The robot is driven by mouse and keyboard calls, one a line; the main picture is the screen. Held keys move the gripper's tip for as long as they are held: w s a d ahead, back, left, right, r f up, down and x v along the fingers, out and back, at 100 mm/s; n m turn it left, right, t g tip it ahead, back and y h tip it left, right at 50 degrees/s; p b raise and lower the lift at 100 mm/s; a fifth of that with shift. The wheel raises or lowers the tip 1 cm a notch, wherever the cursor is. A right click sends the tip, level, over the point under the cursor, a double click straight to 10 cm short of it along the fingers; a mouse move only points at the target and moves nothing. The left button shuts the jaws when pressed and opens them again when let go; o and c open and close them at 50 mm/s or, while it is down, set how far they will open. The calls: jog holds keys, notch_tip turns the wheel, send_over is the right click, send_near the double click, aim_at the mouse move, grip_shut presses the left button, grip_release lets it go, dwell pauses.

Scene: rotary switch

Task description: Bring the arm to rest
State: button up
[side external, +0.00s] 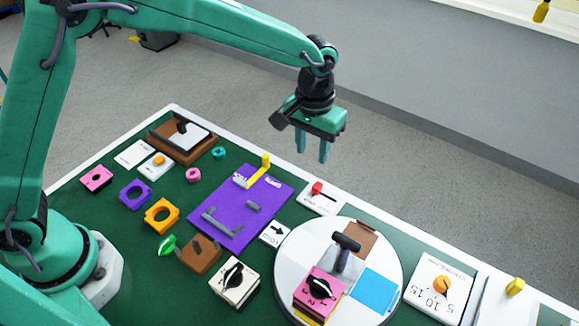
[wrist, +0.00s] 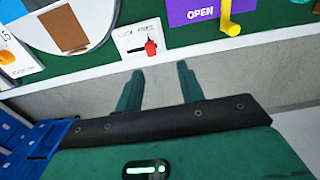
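My gripper (side external: 313,146) hangs from the green arm, above the far edge of the table in the side view. Its two green fingers are apart with nothing between them. They also show apart and empty in the wrist view (wrist: 162,80). A white rotary switch with a black knob (side external: 234,281) sits near the table's front. A pink block with a black knob (side external: 319,289) stands on the round white turntable (side external: 298,242). My gripper touches none of these.
A purple board (side external: 232,227) with a yellow handle (side external: 265,161) lies mid-table. A small white plate with a red knob (side external: 317,189) is near the far edge; it also shows in the wrist view (wrist: 151,47). The air around my gripper is clear.

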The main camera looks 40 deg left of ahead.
jog(key=s+a+r+t, duration=0.1)
jog(key=s+a+r, duration=0.3)
jog(key=a+r, duration=0.25)
jog(key=s+a+r+t, duration=0.2)
jog(key=s+a+r, duration=0.2)
jog(key=a+r, duration=0.3)
jog(key=s+a+t, duration=0.2)
jog(key=s+a, duration=0.8)
jog(key=s, duration=0.5)
jog(key=shift+a+r, duration=0.2)
jog(key=shift+a, duration=0.2)
jog(key=shift+o, duration=0.4)
